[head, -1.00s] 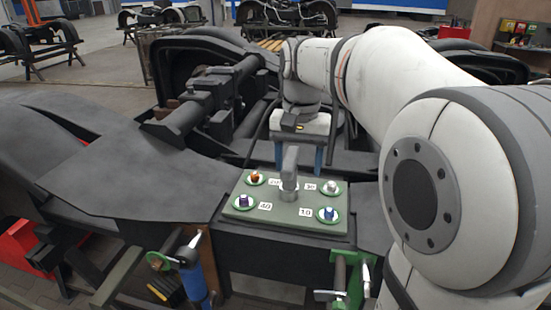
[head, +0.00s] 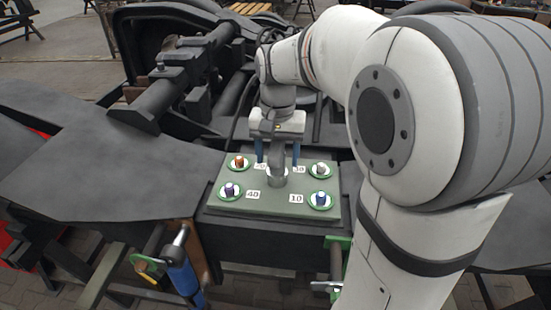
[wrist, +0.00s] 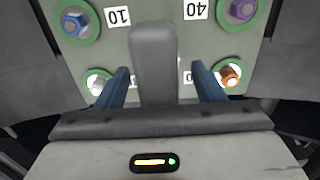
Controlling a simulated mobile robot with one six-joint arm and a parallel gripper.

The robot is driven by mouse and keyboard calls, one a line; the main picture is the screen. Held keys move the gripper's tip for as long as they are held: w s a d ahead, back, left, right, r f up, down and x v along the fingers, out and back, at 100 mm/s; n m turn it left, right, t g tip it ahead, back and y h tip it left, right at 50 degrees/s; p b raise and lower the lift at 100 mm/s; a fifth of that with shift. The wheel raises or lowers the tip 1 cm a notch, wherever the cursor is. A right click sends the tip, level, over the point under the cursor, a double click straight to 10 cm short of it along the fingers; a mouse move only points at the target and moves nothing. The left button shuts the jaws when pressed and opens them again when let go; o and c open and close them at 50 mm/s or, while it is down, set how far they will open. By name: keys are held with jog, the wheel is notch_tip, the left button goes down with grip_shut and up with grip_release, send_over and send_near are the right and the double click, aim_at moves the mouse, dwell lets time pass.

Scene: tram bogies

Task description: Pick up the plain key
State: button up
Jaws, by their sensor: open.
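The plain grey key (head: 277,163) stands upright in the middle of a green panel (head: 262,206), with a pale round base at its foot. In the wrist view the grey key (wrist: 154,62) shows as a long bar between my two blue fingers. My gripper (head: 278,158) is open, with one finger on each side of the key and a gap on both sides. The fingers point down towards the panel from its far side. I cannot tell exactly how far down the key the fingertips reach. Nothing is held.
Coloured bolts in green rings sit around the key: orange (head: 239,162), white (head: 320,169), purple (head: 229,190) and blue (head: 320,199). Number labels lie beside them. A blue-handled tool (head: 182,272) hangs in front. Dark bogie frame parts surround the panel.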

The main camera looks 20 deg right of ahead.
jog(key=shift+f, duration=0.3)
jog(key=shift+c, duration=0.4)
grip_shut()
jog(key=shift+r, duration=0.1)
